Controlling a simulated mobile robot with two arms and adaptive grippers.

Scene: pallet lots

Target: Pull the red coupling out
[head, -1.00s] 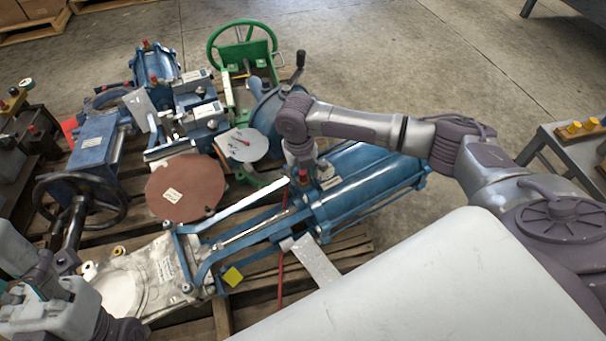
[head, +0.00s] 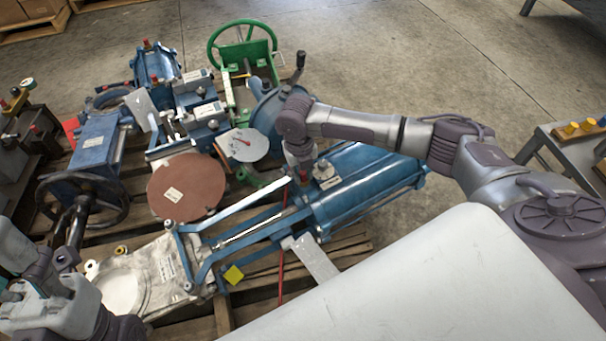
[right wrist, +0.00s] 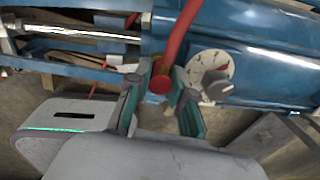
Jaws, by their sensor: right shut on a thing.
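The red coupling (right wrist: 160,84) is in the right wrist view, against the side of the blue cylinder, with a red hose or rod rising beside it. My right gripper (right wrist: 160,103) has one finger on each side of the coupling and is shut on it. In the head view the right gripper (head: 303,172) points down at the near end of the blue cylinder (head: 365,185), with a bit of red at its tip. How far the coupling is seated is hidden. My left gripper (head: 22,288) is at the lower left, away from the cylinder; its finger opening is unclear.
The blue valve frame (head: 205,262) with a shiny rod runs left from the cylinder. A brown disc (head: 187,188), a green handwheel (head: 243,42) and other blue valves crowd the wooden pallet. A grey table (head: 575,150) stands at right.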

